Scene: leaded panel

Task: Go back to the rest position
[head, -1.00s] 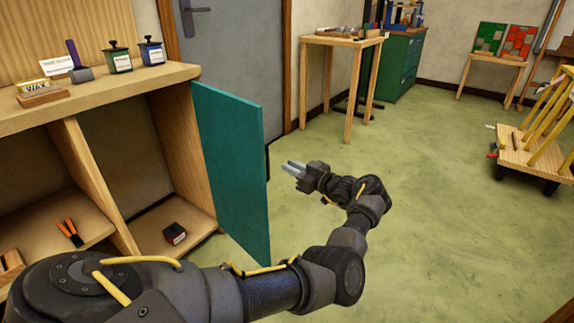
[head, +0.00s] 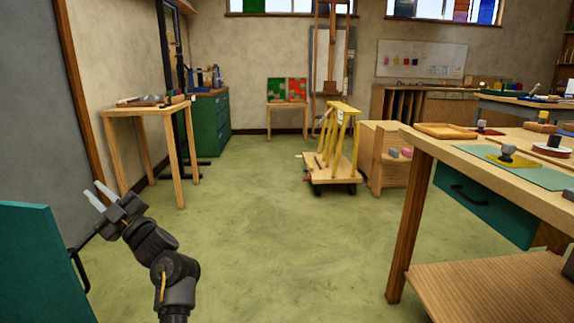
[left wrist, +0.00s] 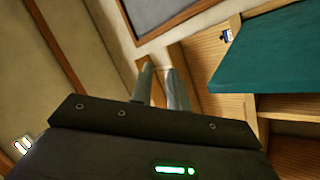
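My left gripper (head: 92,190) is at the lower left of the head view, raised above the green floor and pointing up and left. Its two pale fingers stand a little apart with nothing between them; they also show in the left wrist view (left wrist: 159,78), with a narrow gap. The teal cabinet door (head: 38,262) stands open at the left edge, left of my gripper and apart from it. The door also shows at the upper right of the left wrist view (left wrist: 270,55). My right gripper is in neither view.
A small wooden table (head: 140,112) with tools stands beyond my gripper. A trolley with yellow bars (head: 330,170) stands mid-room. A workbench (head: 440,152) with a teal drawer (head: 487,207) fills the right side. The floor (head: 270,240) between is clear.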

